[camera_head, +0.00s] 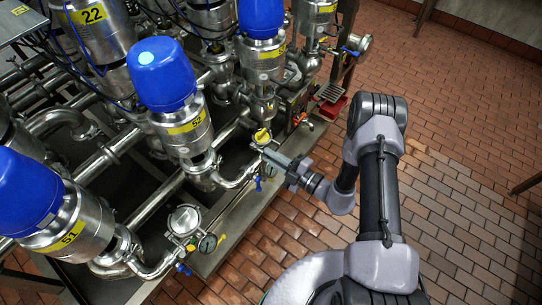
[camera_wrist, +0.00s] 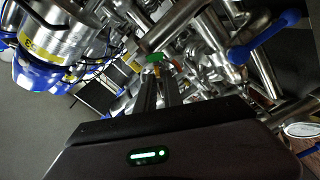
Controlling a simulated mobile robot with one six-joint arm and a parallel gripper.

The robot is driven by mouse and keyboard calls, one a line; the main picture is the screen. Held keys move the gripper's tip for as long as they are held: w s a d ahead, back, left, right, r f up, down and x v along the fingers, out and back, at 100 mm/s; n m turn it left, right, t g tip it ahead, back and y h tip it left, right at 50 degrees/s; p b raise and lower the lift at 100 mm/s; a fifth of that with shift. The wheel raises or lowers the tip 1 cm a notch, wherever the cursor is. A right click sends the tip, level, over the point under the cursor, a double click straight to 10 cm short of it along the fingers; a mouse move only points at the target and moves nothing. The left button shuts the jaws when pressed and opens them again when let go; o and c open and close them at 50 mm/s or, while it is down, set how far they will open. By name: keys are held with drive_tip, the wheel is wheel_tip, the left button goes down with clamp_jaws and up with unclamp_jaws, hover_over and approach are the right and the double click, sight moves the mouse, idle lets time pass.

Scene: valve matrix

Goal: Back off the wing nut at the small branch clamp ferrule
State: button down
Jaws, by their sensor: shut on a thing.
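A small brass-yellow piece (camera_wrist: 156,69) and a green piece (camera_wrist: 153,58) show just beyond the tips. The ferrule itself cannot be told apart from the steel fittings.
A yellow-topped fitting (camera_head: 262,136) stands close to my fingertips. Blue-capped valves (camera_head: 160,75) and steel pipes crowd the left. A blue lever (camera_wrist: 265,42) is at the right in the wrist view. The brick floor (camera_head: 460,150) is open at right.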

drive_tip(key=shift+n, duration=0.3)
drive_tip(key=n+b, duration=0.3)
drive_tip(key=n, duration=1.8)
drive_tip(key=shift+n, duration=0.5)
drive_tip(key=c, duration=1.6)
unclamp_jaws()
